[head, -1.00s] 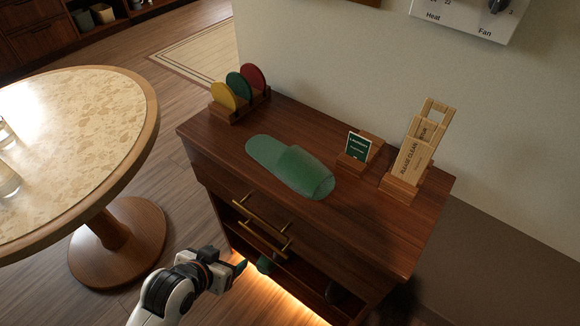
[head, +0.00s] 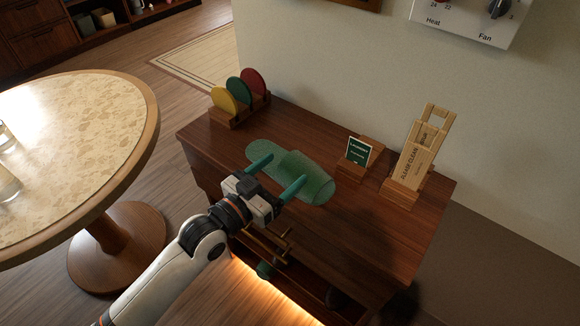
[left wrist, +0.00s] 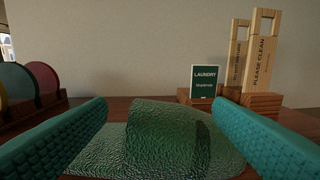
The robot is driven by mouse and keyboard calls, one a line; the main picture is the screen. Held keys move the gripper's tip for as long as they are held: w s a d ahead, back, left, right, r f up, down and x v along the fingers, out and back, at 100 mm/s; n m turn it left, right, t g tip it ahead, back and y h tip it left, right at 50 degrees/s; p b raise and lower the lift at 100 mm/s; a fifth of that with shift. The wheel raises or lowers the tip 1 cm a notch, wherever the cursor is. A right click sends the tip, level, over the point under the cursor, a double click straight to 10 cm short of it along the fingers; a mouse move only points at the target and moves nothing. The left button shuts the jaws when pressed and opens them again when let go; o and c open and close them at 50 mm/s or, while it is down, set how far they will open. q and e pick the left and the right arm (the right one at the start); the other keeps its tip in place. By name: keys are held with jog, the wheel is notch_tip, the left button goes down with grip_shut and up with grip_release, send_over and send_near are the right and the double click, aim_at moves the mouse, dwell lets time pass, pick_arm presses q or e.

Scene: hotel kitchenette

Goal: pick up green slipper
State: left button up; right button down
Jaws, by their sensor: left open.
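The green slipper (head: 312,176) lies flat on the dark wooden cabinet top, its closed toe part toward the right and its open heel part toward the back left. My left gripper (head: 279,171) is open with teal fingers, reaching over the cabinet's front edge at the slipper's near side. In the left wrist view the slipper (left wrist: 165,137) shows between the two spread fingers (left wrist: 160,122), and nothing is held. Whether the fingers touch the slipper cannot be told. My right gripper is not in view.
A rack with yellow, green and red discs (head: 239,96) stands at the cabinet's back left. A laundry sign (head: 357,151) and wooden door hangers in a holder (head: 412,165) stand to the right. A round table (head: 75,130) is at left. The cabinet top's front right is clear.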

aim_at(298, 160)
pick_arm(q)
jog(key=x, duration=0.4)
jog(key=f+x, duration=0.1)
jog(key=x, duration=0.1)
jog(key=shift+a+r, duration=0.1)
jog(key=c, duration=1)
